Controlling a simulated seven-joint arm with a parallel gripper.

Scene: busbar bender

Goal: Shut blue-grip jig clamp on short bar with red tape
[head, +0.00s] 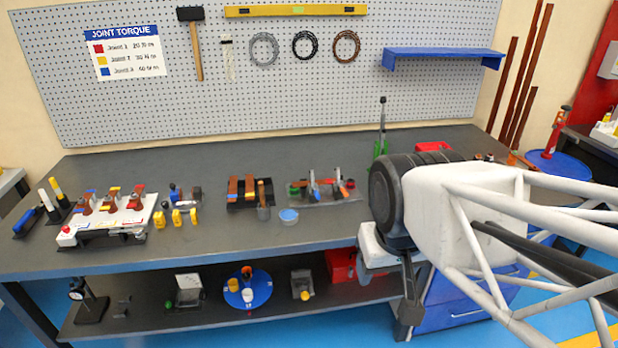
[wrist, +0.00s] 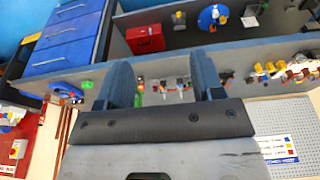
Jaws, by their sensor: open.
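The clamp jig stands on the workbench left of my arm in the head view. The clamp levers look raised, but this is too small to be sure. The bar and any red tape on it cannot be made out clearly. My gripper (head: 408,308) hangs at the bench's front edge, to the right of and nearer than the jig. In the wrist view my gripper (wrist: 163,82) is open and empty, with small jig parts visible far beyond its fingers.
A tray with copper bars (head: 249,204) and a blue-topped cup (head: 288,216) stand left of the jig. A green lever tool (head: 381,140) stands behind, near my arm. A white fixture (head: 108,215) and several yellow pieces are further left. The bench front is largely clear.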

